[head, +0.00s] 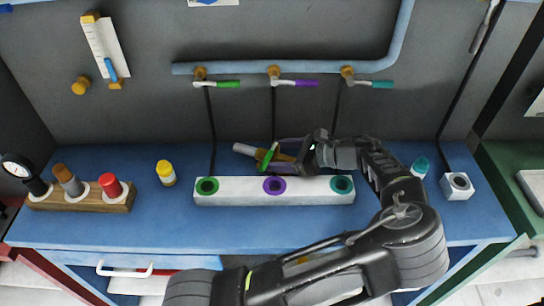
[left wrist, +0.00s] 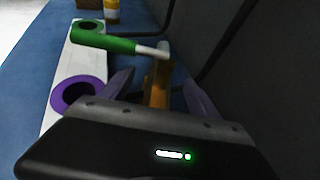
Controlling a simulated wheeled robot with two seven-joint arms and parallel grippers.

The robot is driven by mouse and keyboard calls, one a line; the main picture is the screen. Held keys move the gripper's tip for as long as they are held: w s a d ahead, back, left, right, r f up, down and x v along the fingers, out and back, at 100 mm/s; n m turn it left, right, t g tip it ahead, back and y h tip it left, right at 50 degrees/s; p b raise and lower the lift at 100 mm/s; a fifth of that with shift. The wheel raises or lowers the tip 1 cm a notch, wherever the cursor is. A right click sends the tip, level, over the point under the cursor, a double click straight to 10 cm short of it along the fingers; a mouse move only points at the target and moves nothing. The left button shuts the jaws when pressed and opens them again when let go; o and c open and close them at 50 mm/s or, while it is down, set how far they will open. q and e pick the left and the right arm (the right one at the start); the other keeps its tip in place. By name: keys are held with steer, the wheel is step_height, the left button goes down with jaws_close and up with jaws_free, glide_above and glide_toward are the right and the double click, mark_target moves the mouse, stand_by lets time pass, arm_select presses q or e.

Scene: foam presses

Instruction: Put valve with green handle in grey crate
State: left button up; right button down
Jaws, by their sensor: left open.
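The valve with the green handle (head: 269,158) is behind the white block on the blue bench, its brass body lying roughly sideways. My left gripper (head: 288,156) reaches it from the right and is open, with its fingers on either side of the brass body. In the left wrist view, the green handle (left wrist: 105,40) points left and the brass body (left wrist: 157,88) stands between the purple fingers (left wrist: 160,95). I cannot tell whether the fingers touch it. My right gripper is not in view. I cannot make out a grey crate.
A white block (head: 240,198) with green, purple and teal ringed holes lies in front of the valve. A wooden rack (head: 85,203) and yellow-capped bottle (head: 166,173) stand left. A blue pipe (head: 300,67) with several handled taps runs along the wall.

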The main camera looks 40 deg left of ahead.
arm_select(q)
steer(key=shift+c, duration=0.4)
jaws_close()
stand_by(0.8)
